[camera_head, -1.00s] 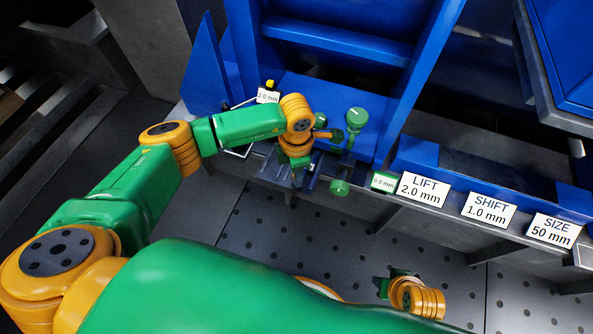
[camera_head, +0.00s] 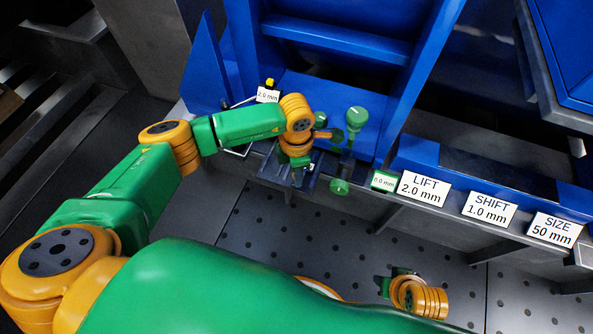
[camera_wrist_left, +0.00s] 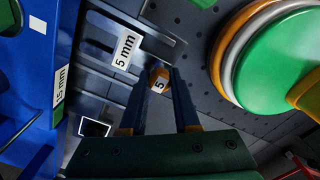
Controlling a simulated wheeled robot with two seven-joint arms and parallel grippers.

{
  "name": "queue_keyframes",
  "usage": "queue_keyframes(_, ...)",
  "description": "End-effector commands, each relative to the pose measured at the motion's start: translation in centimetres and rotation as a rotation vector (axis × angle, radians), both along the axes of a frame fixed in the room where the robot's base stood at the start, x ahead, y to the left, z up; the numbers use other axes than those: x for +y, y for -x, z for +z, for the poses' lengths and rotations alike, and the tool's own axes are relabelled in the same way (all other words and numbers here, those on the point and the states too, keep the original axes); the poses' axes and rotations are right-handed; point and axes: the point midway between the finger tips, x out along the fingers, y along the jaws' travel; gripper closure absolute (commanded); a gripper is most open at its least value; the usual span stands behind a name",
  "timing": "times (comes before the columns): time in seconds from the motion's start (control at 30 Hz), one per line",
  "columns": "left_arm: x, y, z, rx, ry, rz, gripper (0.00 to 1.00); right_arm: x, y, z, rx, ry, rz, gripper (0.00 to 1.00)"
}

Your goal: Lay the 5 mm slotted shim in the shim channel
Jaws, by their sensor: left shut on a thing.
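My left gripper (camera_wrist_left: 162,74) is nearly closed, its two dark fingers on a small orange piece marked 5 (camera_wrist_left: 159,83), which I take to be the tab of the 5 mm shim. The shim's slotted body is not clearly visible. Grey slotted metalwork with a 5 mm label (camera_wrist_left: 123,51) lies just left of the fingertips. I cannot tell which part is the shim channel. In the head view the left gripper (camera_head: 299,177) points down at the bench's front edge below the blue frame, and its load is too small to make out. Only my right wrist shows clearly at the bottom.
A blue frame (camera_head: 335,40) rises behind the left gripper. Green round knobs (camera_head: 357,119) stand right of it. Signs reading LIFT 2.0 mm (camera_head: 423,189), SHIFT 1.0 mm (camera_head: 489,208) and SIZE 50 mm (camera_head: 554,229) line the right edge. A perforated grey plate (camera_head: 330,240) lies in front.

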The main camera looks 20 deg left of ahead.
Motion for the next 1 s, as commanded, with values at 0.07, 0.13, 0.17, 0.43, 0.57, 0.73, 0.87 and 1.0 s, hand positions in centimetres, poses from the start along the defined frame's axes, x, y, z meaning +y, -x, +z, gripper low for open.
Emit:
queue_keyframes(0.07, 0.0, 0.0, 0.0, 0.0, 0.0, 0.0, 1.0, 0.0, 0.01, -0.04, 0.0, 0.0, 0.0, 0.68)
queue_keyframes(0.13, 0.0, 0.0, 0.01, 0.0, 0.0, 0.0, 1.0, 0.01, 0.01, -0.03, 0.0, 0.0, 0.0, 0.68)
queue_keyframes(0.17, 0.0, -0.01, 0.01, 0.0, 0.0, 0.0, 1.0, 0.02, -0.01, -0.02, 0.0, 0.0, 0.001, 0.68)
queue_keyframes(0.43, 0.01, -0.02, -0.3, 0.0, 0.0, 0.0, 1.0, 0.02, -0.05, -0.28, -0.001, 0.0, 0.002, 0.68)
queue_keyframes(0.57, 0.0, -0.02, -0.5, 0.0, 0.0, 0.0, 1.0, 0.02, -0.03, -0.47, -0.001, 0.0, 0.002, 0.68)
queue_keyframes(0.73, 0.0, -0.02, -0.76, -0.001, -0.001, 0.0, 1.0, 0.02, -0.02, -0.7, -0.001, 0.0, 0.001, 0.68)
queue_keyframes(0.87, 0.0, -0.02, -0.74, -0.001, -0.001, 0.0, 0.51, 0.02, -0.02, -0.69, 0.0, 0.0, 0.001, 0.68)
queue_keyframes(1.0, 0.0, -0.02, -0.74, 0.0, 0.0, 0.0, 0.35, 0.02, -0.01, -0.68, 0.0, 0.0, 0.001, 0.68)
